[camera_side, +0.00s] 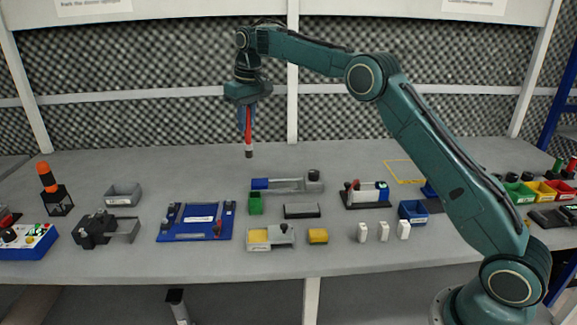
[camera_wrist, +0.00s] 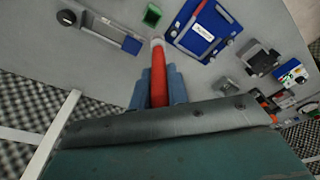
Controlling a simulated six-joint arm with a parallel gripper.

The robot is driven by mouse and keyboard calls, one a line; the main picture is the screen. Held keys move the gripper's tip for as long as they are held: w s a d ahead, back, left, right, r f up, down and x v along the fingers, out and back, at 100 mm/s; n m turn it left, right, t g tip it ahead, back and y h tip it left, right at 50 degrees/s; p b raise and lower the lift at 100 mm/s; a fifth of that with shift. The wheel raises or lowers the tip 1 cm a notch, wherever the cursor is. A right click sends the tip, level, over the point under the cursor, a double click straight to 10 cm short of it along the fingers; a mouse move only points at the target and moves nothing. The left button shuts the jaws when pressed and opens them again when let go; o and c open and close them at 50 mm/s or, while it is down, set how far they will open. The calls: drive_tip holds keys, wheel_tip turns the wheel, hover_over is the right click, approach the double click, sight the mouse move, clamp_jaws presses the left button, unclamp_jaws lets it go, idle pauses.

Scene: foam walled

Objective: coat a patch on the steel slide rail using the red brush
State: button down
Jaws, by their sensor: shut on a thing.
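My gripper (camera_side: 246,112) is shut on the red brush (camera_side: 248,130) and holds it upright, tip down, high above the bench. In the wrist view the red handle (camera_wrist: 158,75) runs between my blue fingers (camera_wrist: 158,92). The brush tip is clear of everything. A grey rail-like piece (camera_side: 290,187) with a blue block and a black knob lies on the bench, right of and below the brush; it also shows in the wrist view (camera_wrist: 100,27). It looks like the slide rail, but I cannot be sure. A blue plate with metal strips (camera_side: 194,236) lies to its left.
A green box (camera_side: 255,203), dark grey block (camera_side: 301,211), yellow block (camera_side: 318,236) and small white blocks (camera_side: 383,231) stand nearby. A grey clamp-like fixture (camera_side: 105,229) and grey bin (camera_side: 122,195) are left. The bench behind these is mostly bare; a mesh-patterned wall closes the back.

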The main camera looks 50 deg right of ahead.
drive_tip(key=s+a+f, duration=0.8)
drive_tip(key=s+f, duration=0.2)
drive_tip(key=shift+s, duration=0.2)
drive_tip(key=shift+f, duration=0.2)
drive_tip(key=shift+f, duration=2.85)
drive_tip(key=shift+f, duration=0.7)
idle(1.0)
drive_tip(key=shift+r, duration=0.15)
wheel_tip(320, 180, up, 7)
idle(1.0)
drive_tip(key=shift+d, duration=0.1)
idle(0.5)
